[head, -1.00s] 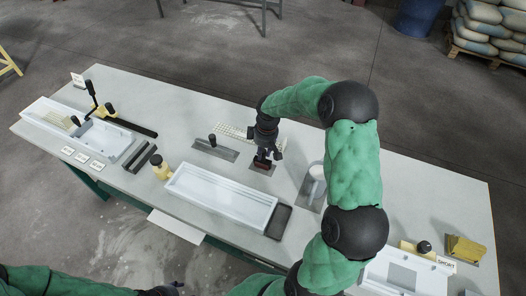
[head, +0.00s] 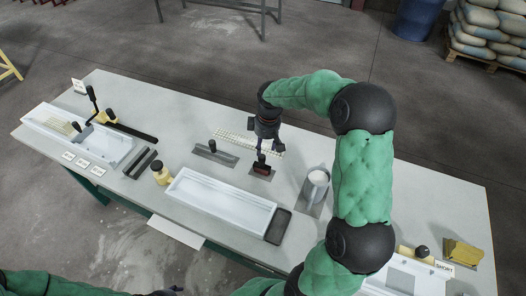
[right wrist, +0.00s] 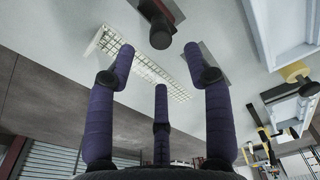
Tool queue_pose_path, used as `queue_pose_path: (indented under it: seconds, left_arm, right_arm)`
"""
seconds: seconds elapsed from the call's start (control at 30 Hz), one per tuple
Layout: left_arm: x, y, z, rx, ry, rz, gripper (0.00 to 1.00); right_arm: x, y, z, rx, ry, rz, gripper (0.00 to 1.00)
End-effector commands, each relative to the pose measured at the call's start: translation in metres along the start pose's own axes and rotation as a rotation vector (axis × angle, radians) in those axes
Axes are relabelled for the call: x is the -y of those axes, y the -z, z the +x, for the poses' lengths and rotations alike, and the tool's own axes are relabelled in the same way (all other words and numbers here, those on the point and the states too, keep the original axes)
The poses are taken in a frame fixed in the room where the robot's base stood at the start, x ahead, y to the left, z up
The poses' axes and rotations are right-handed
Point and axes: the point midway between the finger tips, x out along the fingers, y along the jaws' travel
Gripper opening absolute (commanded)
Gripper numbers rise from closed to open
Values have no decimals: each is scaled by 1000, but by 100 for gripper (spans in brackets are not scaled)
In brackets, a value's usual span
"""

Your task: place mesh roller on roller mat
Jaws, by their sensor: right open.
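The mesh roller (head: 261,167), dark red with a black upright handle, stands on the small grey roller mat (head: 262,174) near the middle of the table. In the right wrist view the roller (right wrist: 160,30) shows at the top edge, its round handle end towards the camera. My right gripper (head: 266,148) is open and empty, just above and behind the roller's handle, apart from it. Its spread purple fingers (right wrist: 160,75) hold nothing in the right wrist view. Only a dark bit of my left gripper (head: 168,292) shows at the bottom edge; its jaws cannot be made out.
A white grid (head: 235,136) and a grey plate with a black handle (head: 213,149) lie left of the roller. A white tray (head: 220,206) is in front.

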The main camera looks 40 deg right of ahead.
Motion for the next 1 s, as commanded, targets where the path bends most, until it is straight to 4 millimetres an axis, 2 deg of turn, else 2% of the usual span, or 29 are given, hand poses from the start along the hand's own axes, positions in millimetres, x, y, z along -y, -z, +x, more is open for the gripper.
queue_pose_path:
  seconds: [0.1, 0.3, 1.0]
  left_arm:
    - [-1, 0, -4, 0, 0, 0, 56]
    - [-2, 0, -6, 0, 0, 0, 56]
    - [-3, 0, -8, 0, 0, 0, 56]
  right_arm:
    - [0, 1, -22, -2, -1, -1, 52]
    - [0, 0, -39, 1, 1, -2, 52]
    - [0, 0, -45, 1, 1, -1, 52]
